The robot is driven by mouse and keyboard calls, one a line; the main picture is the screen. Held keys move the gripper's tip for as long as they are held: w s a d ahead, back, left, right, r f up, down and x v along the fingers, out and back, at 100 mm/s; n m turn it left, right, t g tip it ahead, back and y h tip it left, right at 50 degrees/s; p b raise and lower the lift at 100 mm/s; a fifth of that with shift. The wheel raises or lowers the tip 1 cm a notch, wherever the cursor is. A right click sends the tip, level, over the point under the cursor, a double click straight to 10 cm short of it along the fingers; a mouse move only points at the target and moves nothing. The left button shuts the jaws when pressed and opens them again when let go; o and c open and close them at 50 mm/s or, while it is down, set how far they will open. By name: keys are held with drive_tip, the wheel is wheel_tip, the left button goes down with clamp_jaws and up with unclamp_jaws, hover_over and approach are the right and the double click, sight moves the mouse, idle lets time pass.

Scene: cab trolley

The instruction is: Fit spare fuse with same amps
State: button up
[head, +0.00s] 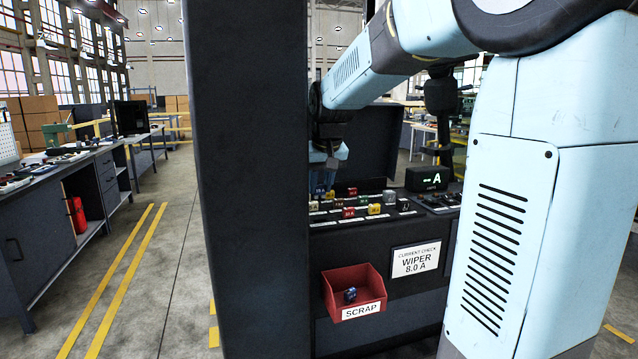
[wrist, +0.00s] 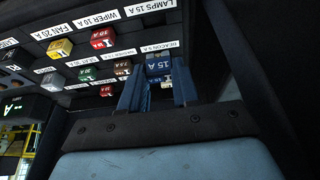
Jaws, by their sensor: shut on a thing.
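In the wrist view my gripper (wrist: 158,84) is shut on a blue fuse (wrist: 158,65) marked 15 A, held between the two fingertips. It appears just below the "BEACON 5 A" label (wrist: 160,47); whether it touches the panel is unclear. The "LAMPS 15 A" label (wrist: 154,5) is at the top, and no fuse shows clearly beneath it. A red fuse (wrist: 102,39) sits under "WIPER 10 A" and a yellow fuse (wrist: 60,49) under "FAN 20 A". In the head view my gripper (head: 324,172) is over the fuse panel's far left part.
A red scrap bin (head: 372,309) on the trolley front holds a blue fuse (head: 350,295). A card (head: 415,260) reads "WIPER 8.0 A". A meter (head: 433,179) shows "-A". Several coloured fuses crowd the panel around my gripper. A dark post (head: 250,180) stands left of the panel.

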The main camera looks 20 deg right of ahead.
drive_tip(key=shift+d+f, duration=0.1)
drive_tip(key=shift+f, duration=0.05)
drive_tip(key=shift+f, duration=2.65)
drive_tip(key=shift+s+f, duration=0.1)
drive_tip(key=shift+s, duration=0.15)
drive_tip(key=shift+f, duration=0.5)
idle(1.4)
drive_tip(key=o, duration=1.1)
